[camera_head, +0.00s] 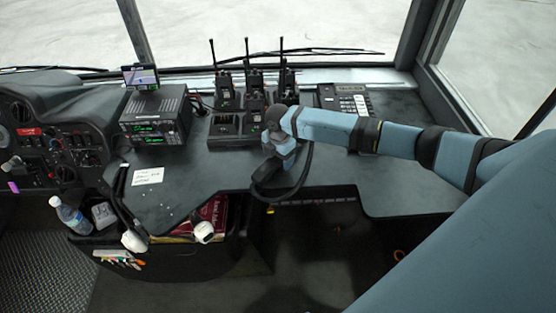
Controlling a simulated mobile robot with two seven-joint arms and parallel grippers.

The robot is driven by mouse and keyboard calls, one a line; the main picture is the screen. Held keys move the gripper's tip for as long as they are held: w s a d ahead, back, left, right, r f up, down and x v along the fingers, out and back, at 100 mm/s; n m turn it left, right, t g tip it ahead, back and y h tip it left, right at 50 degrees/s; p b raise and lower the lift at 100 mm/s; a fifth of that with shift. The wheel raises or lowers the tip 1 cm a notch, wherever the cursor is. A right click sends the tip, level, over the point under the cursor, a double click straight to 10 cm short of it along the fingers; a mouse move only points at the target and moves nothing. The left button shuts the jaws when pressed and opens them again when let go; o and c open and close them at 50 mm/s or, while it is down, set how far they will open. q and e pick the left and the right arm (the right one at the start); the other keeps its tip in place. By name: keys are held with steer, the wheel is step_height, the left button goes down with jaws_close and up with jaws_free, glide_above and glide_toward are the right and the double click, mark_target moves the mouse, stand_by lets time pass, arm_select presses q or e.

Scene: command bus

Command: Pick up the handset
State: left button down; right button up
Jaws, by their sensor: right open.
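Several black handheld radios (253,80) with antennas stand upright in a charging rack (228,124) at the back middle of the counter. A dark desk phone (352,99) with a pale keypad sits to their right, its lower part behind my right arm. I cannot tell for sure which of these is the handset. My right arm reaches in from the right across the counter. My right gripper (266,189) hangs down near the counter's front edge, in front of the rack and apart from radios and phone. It is open, and I see nothing held in it. My left gripper is out of view.
A radio unit (156,117) with green displays and a small screen stands left of the rack. A white note (148,176) lies on the counter (195,175). The dashboard (45,130) is at far left. A bottle (72,216) stands below it.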

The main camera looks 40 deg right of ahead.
steer(key=shift+f, duration=0.35)
steer(key=c, duration=1.2)
steer(key=shift+r, duration=0.1)
